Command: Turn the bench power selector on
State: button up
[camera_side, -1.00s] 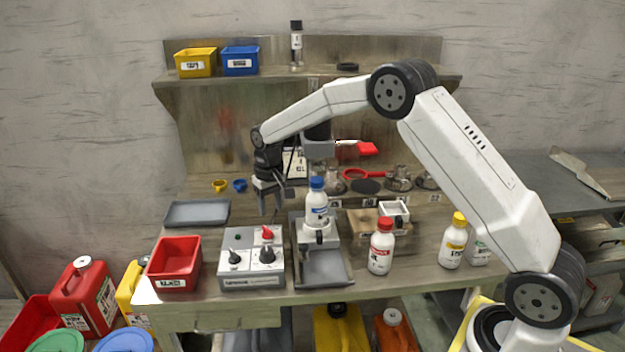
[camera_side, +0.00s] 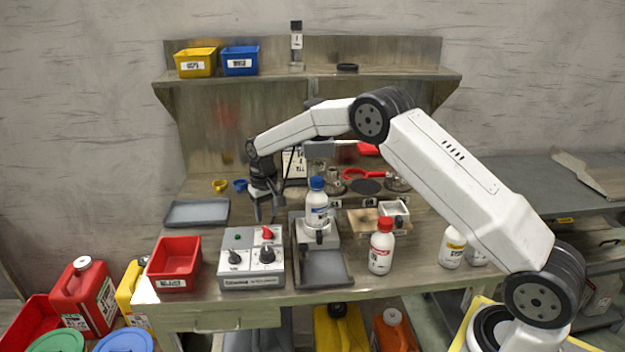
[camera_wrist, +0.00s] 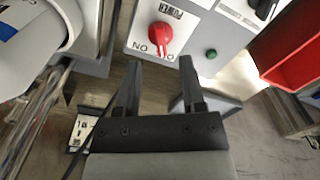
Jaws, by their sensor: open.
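The grey control box (camera_side: 237,282) stands at the front of the bench and carries a red selector knob (camera_side: 267,233), two black knobs (camera_side: 267,254) and a green button (camera_side: 238,237). In the wrist view the red knob (camera_wrist: 160,38) lies just beyond my fingertips, with lettering around it that I read only in part. The green button (camera_wrist: 211,53) is to its right. My gripper (camera_side: 265,219) is open and empty, pointing down above and behind the box. Its two fingers (camera_wrist: 160,65) frame the knob in the wrist view without visibly touching it.
A red bin (camera_side: 173,262) stands left of the box. A blue-capped white bottle (camera_side: 317,207) stands on a grey apparatus close to its right. A red-capped bottle (camera_side: 381,250) is further right. A grey tray (camera_side: 197,213) lies behind the bin.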

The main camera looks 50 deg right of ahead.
aim_at(268, 229)
jog(key=shift+f, duration=2.5)
grip_shut()
